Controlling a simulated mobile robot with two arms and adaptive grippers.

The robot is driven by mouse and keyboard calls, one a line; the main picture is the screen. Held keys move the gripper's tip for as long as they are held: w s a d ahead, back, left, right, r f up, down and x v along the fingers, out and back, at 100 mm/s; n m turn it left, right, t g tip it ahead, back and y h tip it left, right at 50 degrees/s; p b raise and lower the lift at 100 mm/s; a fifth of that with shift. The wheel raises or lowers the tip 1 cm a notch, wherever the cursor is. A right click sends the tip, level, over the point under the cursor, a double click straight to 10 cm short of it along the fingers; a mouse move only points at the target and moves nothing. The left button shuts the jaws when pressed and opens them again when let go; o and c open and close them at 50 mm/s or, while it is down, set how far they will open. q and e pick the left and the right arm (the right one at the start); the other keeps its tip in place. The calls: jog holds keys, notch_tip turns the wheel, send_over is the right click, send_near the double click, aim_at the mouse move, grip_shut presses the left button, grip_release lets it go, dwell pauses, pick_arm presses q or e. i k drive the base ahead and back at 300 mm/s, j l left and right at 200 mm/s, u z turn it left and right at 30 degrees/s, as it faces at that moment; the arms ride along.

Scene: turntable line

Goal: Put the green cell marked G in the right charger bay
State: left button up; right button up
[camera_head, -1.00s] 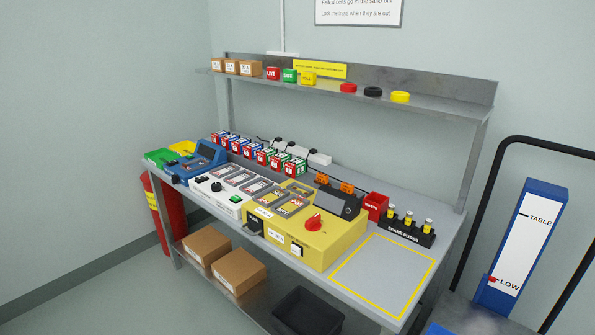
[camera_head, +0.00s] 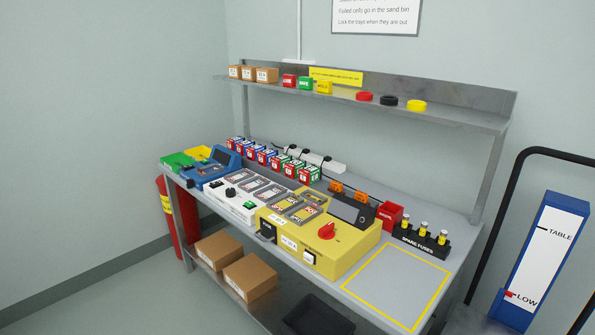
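A row of small boxed cells stands along the back of the bench. Several blue ones (camera_head: 249,148) are at the left, and green ones (camera_head: 296,168) with red and white faces are at the right. Their letters are too small to read, so I cannot tell which is marked G. In front lie a white charger unit (camera_head: 224,204) and a yellow unit (camera_head: 345,251) with a red knob, with several framed grey bays (camera_head: 268,195) on top. I cannot tell which is the right charger bay. Neither gripper is in view.
A dark sloped panel (camera_head: 352,211) with orange parts, a red bin (camera_head: 390,214) and a spare fuse rack (camera_head: 420,240) stand to the right. A yellow-outlined area (camera_head: 395,285) is clear. A shelf (camera_head: 440,115) overhangs the back. A trolley handle (camera_head: 512,190) stands at right.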

aim_at(248, 185)
jog(key=i+j+z, duration=0.1)
jog(key=i+j, duration=0.3)
jog(key=i+j+z, duration=0.1)
jog(key=i+j, duration=0.3)
jog(key=j, duration=0.15)
jog(key=i+j+z, duration=0.1)
jog(key=i+j, duration=0.3)
jog(key=j, duration=0.15)
